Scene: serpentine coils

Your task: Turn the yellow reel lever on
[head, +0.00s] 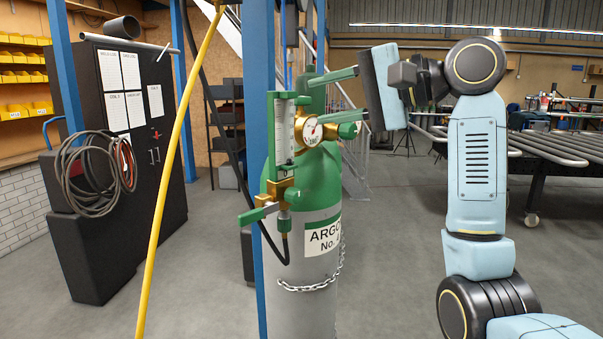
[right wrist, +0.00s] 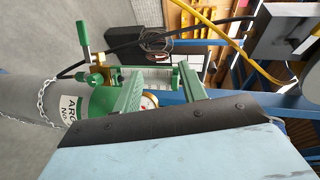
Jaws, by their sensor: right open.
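A yellow hose (head: 178,150) hangs slantwise from the top edge in the head view; it also shows in the right wrist view (right wrist: 222,36). I cannot make out a yellow lever or the reel itself. A green lever (head: 257,213) sits on a brass valve (head: 280,192) below the flowmeter (head: 285,130) on the green and grey argon cylinder (head: 300,295). This lever also shows in the right wrist view (right wrist: 83,37). My right gripper (head: 314,103) is open, its green fingers apart beside the gauge (head: 312,131), with nothing seen between them. My left gripper is out of view.
A blue post (head: 259,60) stands close behind the cylinder. A chain (head: 308,285) loops round the cylinder. A dark cabinet (head: 128,190) with coiled cables (head: 90,172) stands at left. A roller table (head: 545,150) stands at right. The floor between is clear.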

